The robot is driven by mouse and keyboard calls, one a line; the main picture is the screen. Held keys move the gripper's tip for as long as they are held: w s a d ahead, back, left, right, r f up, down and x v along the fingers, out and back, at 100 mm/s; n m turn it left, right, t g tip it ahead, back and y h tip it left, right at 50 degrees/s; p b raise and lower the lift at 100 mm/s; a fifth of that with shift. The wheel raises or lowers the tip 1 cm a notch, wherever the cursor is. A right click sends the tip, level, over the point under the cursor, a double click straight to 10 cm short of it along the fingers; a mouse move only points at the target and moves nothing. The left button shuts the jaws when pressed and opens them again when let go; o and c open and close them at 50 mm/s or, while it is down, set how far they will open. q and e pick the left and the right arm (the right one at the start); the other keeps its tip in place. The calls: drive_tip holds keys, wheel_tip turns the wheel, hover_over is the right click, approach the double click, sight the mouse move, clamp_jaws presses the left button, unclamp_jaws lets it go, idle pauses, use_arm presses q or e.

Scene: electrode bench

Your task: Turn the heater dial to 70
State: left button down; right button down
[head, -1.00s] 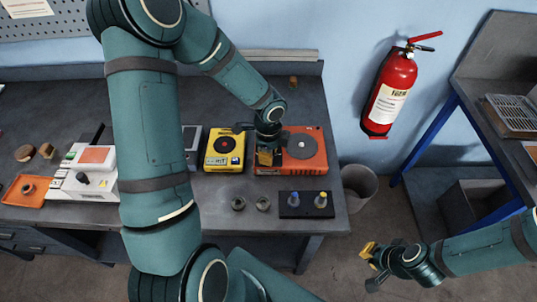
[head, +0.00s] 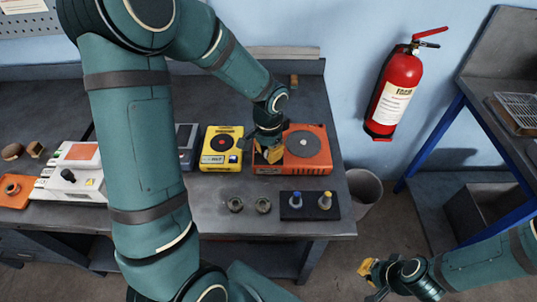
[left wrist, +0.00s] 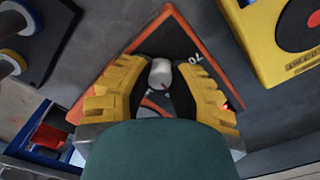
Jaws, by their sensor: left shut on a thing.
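The heater is an orange box (head: 317,163) with a round grey plate, near the right end of the bench. My left gripper (head: 268,157) is at its front left corner and hides the dial in the head view. In the left wrist view the heater's dial (left wrist: 160,73) is a pale grey knob with a small red mark, on a dark panel with orange edges. The yellow fingers of my left gripper (left wrist: 160,92) are shut on it, one on each side. A printed "70" shows just right of the knob. My right gripper (head: 370,277) is low at the right, away from the bench.
A yellow device (head: 221,148) stands close left of the heater. A dark block (head: 309,206) with two capped pegs and two small round parts (head: 249,205) lie in front. A white device (head: 80,175) is further left. A fire extinguisher (head: 393,92) hangs on the wall.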

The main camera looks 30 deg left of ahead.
use_arm(q)
drive_tip(key=n+b, duration=0.1)
drive_tip(key=n, duration=0.2)
drive_tip(key=shift+f+n, duration=0.1)
drive_tip(key=shift+n, duration=0.3)
drive_tip(key=n+b, duration=0.1)
drive_tip(key=n, duration=0.2)
drive_tip(key=shift+n, duration=0.3)
drive_tip(key=n, duration=0.3)
drive_tip(key=shift+n, duration=0.3)
drive_tip(key=shift+s+n, duration=0.1)
drive_tip(key=shift+n, duration=1.8)
drive_tip(key=c, duration=1)
unclamp_jaws()
